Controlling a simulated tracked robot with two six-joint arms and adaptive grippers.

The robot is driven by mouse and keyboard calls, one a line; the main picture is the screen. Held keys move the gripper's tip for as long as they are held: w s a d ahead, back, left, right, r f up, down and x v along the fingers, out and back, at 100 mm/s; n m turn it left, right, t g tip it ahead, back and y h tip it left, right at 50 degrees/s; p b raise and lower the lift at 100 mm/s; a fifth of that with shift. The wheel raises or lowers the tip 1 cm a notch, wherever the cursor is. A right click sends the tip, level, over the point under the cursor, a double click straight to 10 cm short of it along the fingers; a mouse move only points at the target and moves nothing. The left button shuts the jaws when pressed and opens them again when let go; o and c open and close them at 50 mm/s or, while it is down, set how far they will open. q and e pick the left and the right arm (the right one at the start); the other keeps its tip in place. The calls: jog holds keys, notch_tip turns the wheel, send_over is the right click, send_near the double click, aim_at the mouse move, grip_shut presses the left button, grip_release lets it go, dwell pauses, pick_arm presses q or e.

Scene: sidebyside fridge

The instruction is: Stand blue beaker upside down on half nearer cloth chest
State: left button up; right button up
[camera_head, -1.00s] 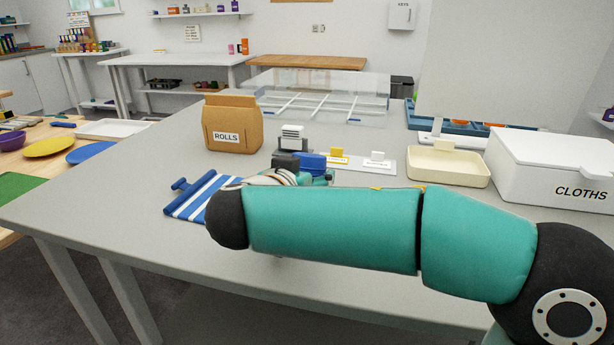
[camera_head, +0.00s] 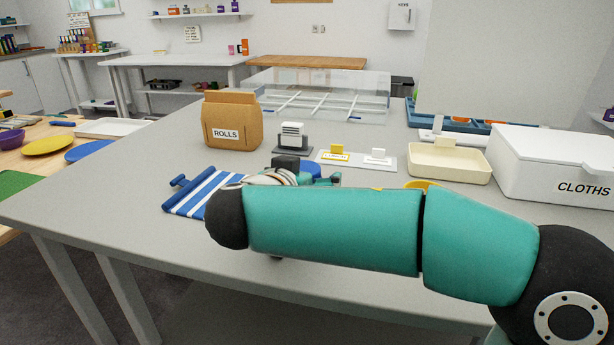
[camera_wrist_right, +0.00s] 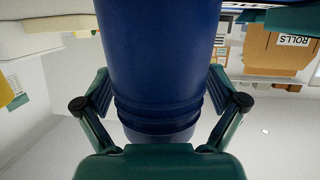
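My right gripper (camera_wrist_right: 160,105) has its fingers closed against both sides of the blue beaker (camera_wrist_right: 160,55), which fills the middle of the right wrist view. In the head view only a small part of the beaker (camera_head: 311,168) shows above my right forearm; its mouth and lower part are hidden. A light grey board (camera_head: 357,165) lies behind it, with a yellow card on its left half and a white card on its right half. The right half is nearer the white chest marked CLOTHS (camera_head: 560,160). No beaker stands on the board's visible part. My left gripper is out of view.
A blue-and-white striped cloth (camera_head: 200,192) lies left of my gripper. A brown ROLLS bag (camera_head: 232,120), a grey holder (camera_head: 292,138) and a cream tray (camera_head: 448,163) stand around the board. A yellow rim (camera_head: 421,184) peeks above my arm. The table's left front is clear.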

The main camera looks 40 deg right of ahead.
jog(key=shift+a, duration=0.1)
jog(key=v, duration=1.1)
jog(key=shift+s+a, duration=0.25)
jog(key=shift+a, duration=0.05)
